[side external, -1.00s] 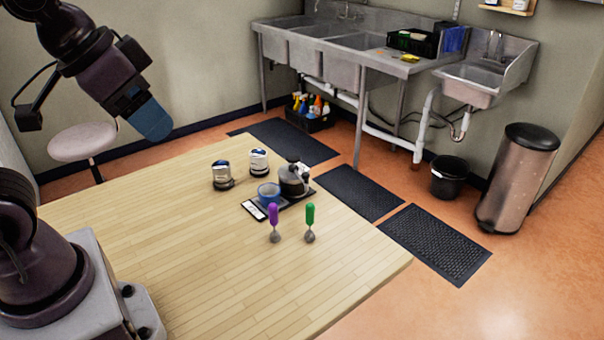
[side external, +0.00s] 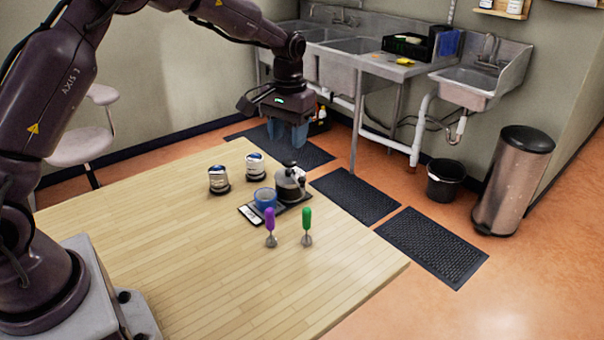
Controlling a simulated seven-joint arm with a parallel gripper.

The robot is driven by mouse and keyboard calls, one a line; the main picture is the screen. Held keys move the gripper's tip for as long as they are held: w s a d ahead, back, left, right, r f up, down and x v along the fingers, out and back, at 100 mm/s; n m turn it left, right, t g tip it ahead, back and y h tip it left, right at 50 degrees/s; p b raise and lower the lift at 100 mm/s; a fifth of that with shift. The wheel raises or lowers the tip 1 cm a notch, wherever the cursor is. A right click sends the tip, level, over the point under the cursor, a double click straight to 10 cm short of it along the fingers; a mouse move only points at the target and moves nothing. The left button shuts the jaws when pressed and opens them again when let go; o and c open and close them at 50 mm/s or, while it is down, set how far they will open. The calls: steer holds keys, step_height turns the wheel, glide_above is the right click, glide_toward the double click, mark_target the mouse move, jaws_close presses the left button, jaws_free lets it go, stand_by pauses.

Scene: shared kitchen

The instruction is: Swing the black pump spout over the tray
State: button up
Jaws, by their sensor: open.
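A dark, rounded pump vessel (side external: 289,186) with a black top (side external: 289,165) stands at the back right of a small dark tray (side external: 280,209). A light part shows on its right side; which way its spout points is too small to tell. A blue cup (side external: 265,199) sits on the tray to the left of the vessel, and a white-faced flat piece (side external: 250,214) lies at the tray's left end. My gripper (side external: 288,137), with blue fingers pointing down, is open and empty. It appears above and behind the vessel in the picture, apart from it.
Two white-and-dark containers (side external: 219,179) (side external: 255,167) stand left of the tray. A purple-handled tool (side external: 270,226) and a green-handled tool (side external: 306,226) stand in front. The wooden table's (side external: 190,270) front and left are clear. Sinks and a bin (side external: 514,180) are beyond.

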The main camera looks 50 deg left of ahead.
mark_target(302, 178)
steer(key=w+n, duration=0.1)
steer(key=w, duration=0.3)
steer(key=f, duration=1.2)
steer(key=shift+w+a, duration=0.1)
steer(key=shift+a, duration=0.25)
jaws_close()
